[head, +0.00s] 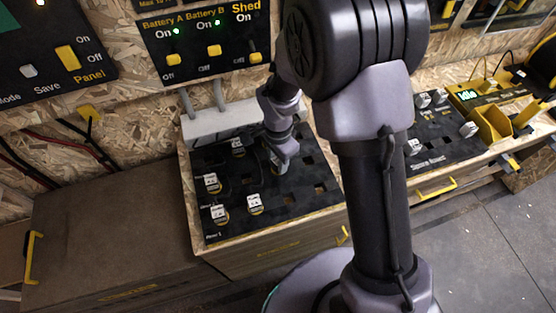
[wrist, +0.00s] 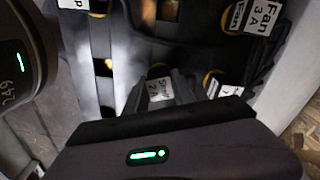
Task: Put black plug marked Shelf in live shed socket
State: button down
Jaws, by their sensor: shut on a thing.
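My gripper (head: 280,160) is low over the black socket board (head: 305,205), its fingers partly hidden by my arm. In the wrist view my gripper (wrist: 160,92) is shut on the black plug with a white label (wrist: 160,89), which appears to read Shelf 2 A. I cannot tell whether the plug is seated in a socket or held just above it. Several other labelled plugs stand on the board, such as one at the front left (head: 219,215) and the Fan 3 A plug (wrist: 262,18). Empty square sockets show on the board's right side.
A switch panel (head: 195,65) behind shows green lights for Battery A and Battery B; the Shed switch (head: 255,58) is down and no light shows by it. A second socket board (head: 445,145) with plugs stands right. A brown bench top (head: 110,220) is clear left.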

jog(key=shift+c, duration=2.4)
grip_release()
notch_tip(320, 180, up, 9)
jog(key=p, duration=0.6)
jog(key=shift+p, duration=0.35)
